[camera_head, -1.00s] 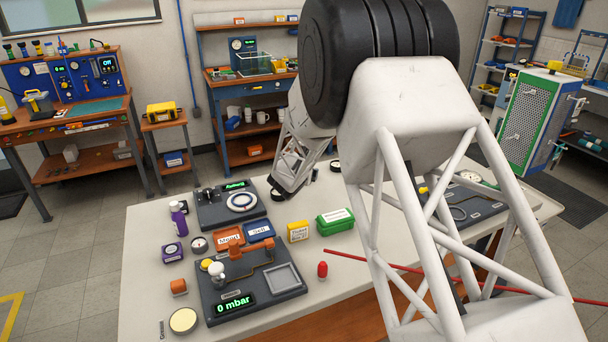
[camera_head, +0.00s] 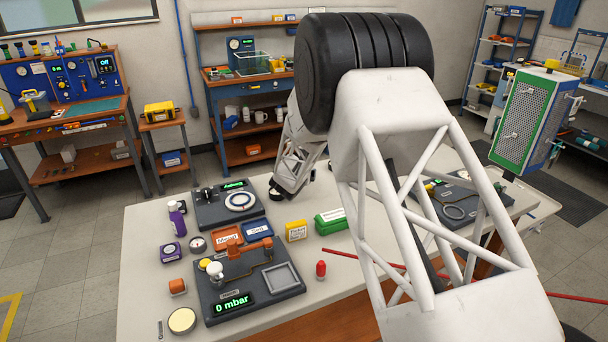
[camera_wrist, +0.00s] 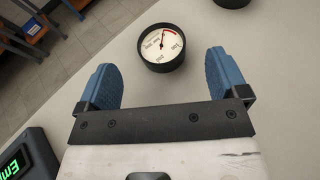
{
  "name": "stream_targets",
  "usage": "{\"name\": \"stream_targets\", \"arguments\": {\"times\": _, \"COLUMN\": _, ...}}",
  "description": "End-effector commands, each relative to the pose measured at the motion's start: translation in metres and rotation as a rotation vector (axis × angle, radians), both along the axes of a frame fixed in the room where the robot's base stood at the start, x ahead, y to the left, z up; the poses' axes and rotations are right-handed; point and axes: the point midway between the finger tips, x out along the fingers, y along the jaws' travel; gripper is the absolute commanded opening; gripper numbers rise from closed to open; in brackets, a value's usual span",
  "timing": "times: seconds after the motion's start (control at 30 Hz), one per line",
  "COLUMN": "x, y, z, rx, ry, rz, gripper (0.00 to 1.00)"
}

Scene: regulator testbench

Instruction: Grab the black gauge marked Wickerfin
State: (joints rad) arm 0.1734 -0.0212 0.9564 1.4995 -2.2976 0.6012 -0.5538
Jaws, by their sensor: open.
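A black round gauge (camera_wrist: 161,47) with a white dial and a red arc lies face up on the pale table in the wrist view. Its lettering is too small to read, so I cannot confirm the name Wickerfin. My gripper (camera_wrist: 162,78) is open, its two blue fingers apart with nothing held. The gauge is just ahead of and between the fingertips, with no visible contact. In the head view my arm hides this gauge. A smaller dark-rimmed gauge (camera_head: 197,243) lies at the table's left side.
Part of another dark round object (camera_wrist: 232,2) is at the wrist view's top edge. A dark unit with a green display (camera_wrist: 17,163) is at the lower left.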

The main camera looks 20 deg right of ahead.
Motion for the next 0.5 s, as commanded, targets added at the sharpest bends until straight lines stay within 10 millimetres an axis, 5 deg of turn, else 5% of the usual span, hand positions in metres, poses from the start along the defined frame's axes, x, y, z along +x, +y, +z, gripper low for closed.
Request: {"name": "stream_targets", "arguments": {"times": 0.5, "x": 0.0039, "y": -0.0032, "z": -0.0023, "rx": 0.000, "ry": 0.000, "rz": -0.001, "gripper": 0.92}}
